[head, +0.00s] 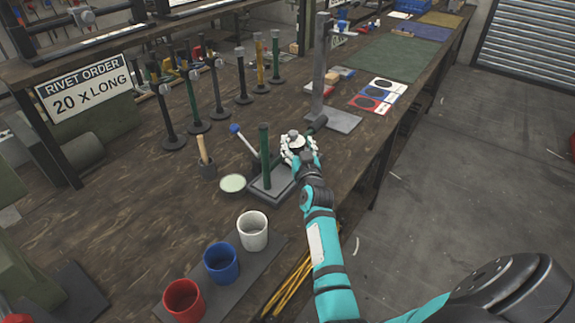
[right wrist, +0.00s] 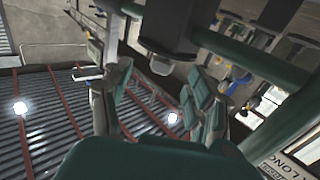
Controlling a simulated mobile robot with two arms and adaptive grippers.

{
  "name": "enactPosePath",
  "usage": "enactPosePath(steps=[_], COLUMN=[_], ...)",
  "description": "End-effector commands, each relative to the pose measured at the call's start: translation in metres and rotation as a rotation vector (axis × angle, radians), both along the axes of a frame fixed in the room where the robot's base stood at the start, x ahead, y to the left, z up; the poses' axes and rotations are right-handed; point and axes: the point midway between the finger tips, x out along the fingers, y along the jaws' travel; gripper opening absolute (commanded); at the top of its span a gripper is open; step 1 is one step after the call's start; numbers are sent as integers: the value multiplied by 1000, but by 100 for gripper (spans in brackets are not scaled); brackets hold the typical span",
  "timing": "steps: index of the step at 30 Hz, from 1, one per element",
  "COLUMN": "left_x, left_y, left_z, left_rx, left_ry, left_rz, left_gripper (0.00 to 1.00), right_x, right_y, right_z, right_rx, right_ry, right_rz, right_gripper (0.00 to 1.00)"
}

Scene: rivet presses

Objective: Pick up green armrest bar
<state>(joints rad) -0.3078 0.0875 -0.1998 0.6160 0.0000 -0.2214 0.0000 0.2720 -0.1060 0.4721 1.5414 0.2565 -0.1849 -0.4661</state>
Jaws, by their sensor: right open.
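Several upright bars on round black bases stand in a row on the bench. Two of them are green: one at the far end (head: 276,55) and one nearer (head: 187,100). Another green post (head: 264,155) rises from a small grey press plate (head: 268,187) at the bench's near side; I cannot tell which is the armrest bar. My right gripper (head: 297,145) is just right of this post, over the press. In the right wrist view its two fingers (right wrist: 158,108) are spread, with nothing visible between them. A green bar (right wrist: 270,65) runs diagonally beside them. My left gripper is out of view.
A taller grey press (head: 320,70) stands behind. White (head: 253,231), blue (head: 221,263) and red (head: 184,300) cups stand in front.

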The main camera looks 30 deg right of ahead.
Motion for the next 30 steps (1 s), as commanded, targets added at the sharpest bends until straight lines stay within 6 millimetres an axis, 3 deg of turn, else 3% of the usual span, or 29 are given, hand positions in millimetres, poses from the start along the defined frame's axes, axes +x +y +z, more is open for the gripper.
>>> enactPosePath(steps=[1,5,13,22,30], left_x=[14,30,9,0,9], left_y=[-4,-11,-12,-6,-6], left_z=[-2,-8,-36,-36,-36], left_rx=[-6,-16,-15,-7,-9], left_ry=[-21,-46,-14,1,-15], left_rz=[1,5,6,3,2], left_gripper=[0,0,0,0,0], right_x=[2,12,47,52,52], right_y=[-1,-4,-17,-18,-18], right_z=[-1,0,3,6,6], right_rx=[0,-1,0,-1,-1], right_ry=[0,-2,-1,3,2], right_rz=[0,0,-1,0,0], right_gripper=[59,59,59,59,25])
